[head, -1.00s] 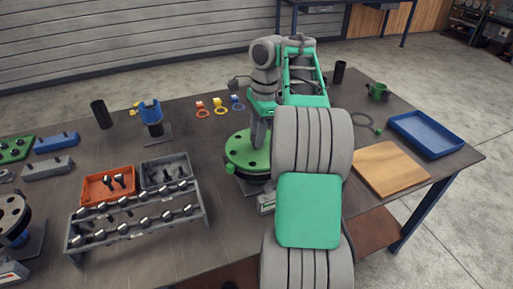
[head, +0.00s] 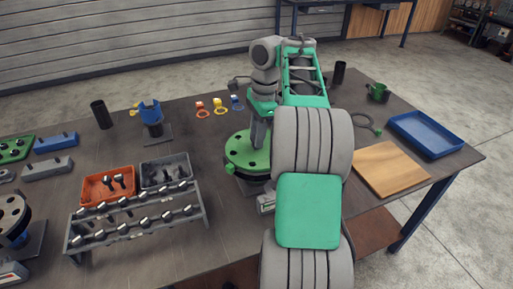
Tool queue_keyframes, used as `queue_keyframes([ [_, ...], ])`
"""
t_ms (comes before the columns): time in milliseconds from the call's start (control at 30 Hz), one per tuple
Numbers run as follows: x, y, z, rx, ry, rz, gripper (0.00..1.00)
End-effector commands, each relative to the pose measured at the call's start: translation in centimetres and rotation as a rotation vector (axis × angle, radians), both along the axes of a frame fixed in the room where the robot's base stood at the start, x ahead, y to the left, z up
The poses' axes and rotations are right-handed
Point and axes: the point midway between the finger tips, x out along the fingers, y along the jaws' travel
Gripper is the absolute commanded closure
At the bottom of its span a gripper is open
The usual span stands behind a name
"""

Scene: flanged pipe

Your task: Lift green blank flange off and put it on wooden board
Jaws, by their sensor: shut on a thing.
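The green blank flange (head: 247,152) is a round green disc with dark bolt holes. It is level over a dark flanged pipe stand (head: 258,186) near the middle of the table. I cannot tell whether there is a gap below it. My gripper (head: 254,143) points down at the flange's middle and is shut on it. My own arm hides the flange's right side and most of the grip. The wooden board (head: 390,168) lies flat and bare on the right part of the table.
My arm crosses between flange and board. A bolt rack (head: 135,218), an orange bin (head: 108,186) and a grey bin (head: 166,172) stand left. A black cup (head: 101,114) stands at back left.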

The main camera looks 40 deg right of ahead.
Motion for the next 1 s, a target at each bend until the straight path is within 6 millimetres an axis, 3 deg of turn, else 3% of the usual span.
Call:
queue_keyframes([
  [567, 0.1, 0.0, 0.9, -0.003, -0.003, -0.001, 1.00],
  [800, -0.1, 0.1, 4.4, -0.003, -0.003, -0.001, 1.00],
  [1000, -2.5, 2.5, 8.3, -0.004, -0.004, 0.000, 1.00],
])
